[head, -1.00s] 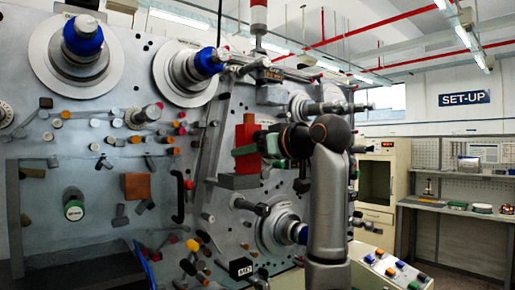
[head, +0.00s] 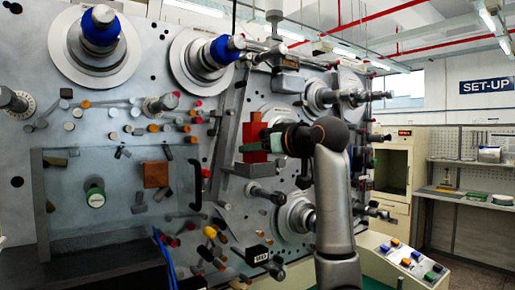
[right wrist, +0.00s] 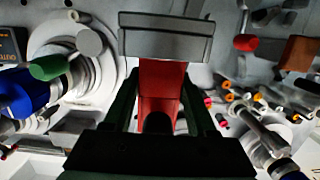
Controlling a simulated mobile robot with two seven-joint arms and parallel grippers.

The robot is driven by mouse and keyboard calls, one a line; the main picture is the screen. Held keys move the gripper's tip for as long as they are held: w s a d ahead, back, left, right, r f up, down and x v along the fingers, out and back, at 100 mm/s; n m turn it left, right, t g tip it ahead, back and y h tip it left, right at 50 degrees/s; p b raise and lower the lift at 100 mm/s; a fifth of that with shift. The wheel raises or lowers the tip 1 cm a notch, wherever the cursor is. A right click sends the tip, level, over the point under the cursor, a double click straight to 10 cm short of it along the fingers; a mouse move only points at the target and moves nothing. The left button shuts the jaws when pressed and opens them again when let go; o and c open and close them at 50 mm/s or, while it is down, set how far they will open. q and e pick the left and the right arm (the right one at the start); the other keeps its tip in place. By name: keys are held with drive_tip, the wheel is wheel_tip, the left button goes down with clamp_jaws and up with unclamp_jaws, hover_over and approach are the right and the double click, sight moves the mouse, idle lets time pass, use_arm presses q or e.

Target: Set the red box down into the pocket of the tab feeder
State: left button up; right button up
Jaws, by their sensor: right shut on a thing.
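The red box (head: 256,130) is upright at the grey tab feeder (head: 249,171) on the machine's front panel. My right gripper (head: 262,143) is shut on the red box from the right, with its green fingers around its middle. In the right wrist view, the red box (right wrist: 160,85) lies between the two fingers (right wrist: 160,108), and its far end meets the edge of the grey feeder (right wrist: 165,46). The pocket's inside is hidden, so I cannot tell how deep the box's lower end sits. My left gripper is out of view.
Rollers and spindles stick out of the panel all around, including a shaft (head: 266,192) just below the feeder and a black handle (head: 195,184) to its left. A button console (head: 405,262) stands at the lower right.

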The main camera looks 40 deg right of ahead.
drive_tip(key=o, duration=1.2)
drive_tip(key=shift+c, duration=0.2)
drive_tip(key=s+a+r+b, duration=0.1)
drive_tip(key=s+r+b, duration=0.1)
drive_tip(key=s, duration=1)
drive_tip(key=shift+s+a+b, duration=0.2)
drive_tip(key=shift+b, duration=0.1)
drive_tip(key=shift+f, duration=0.1)
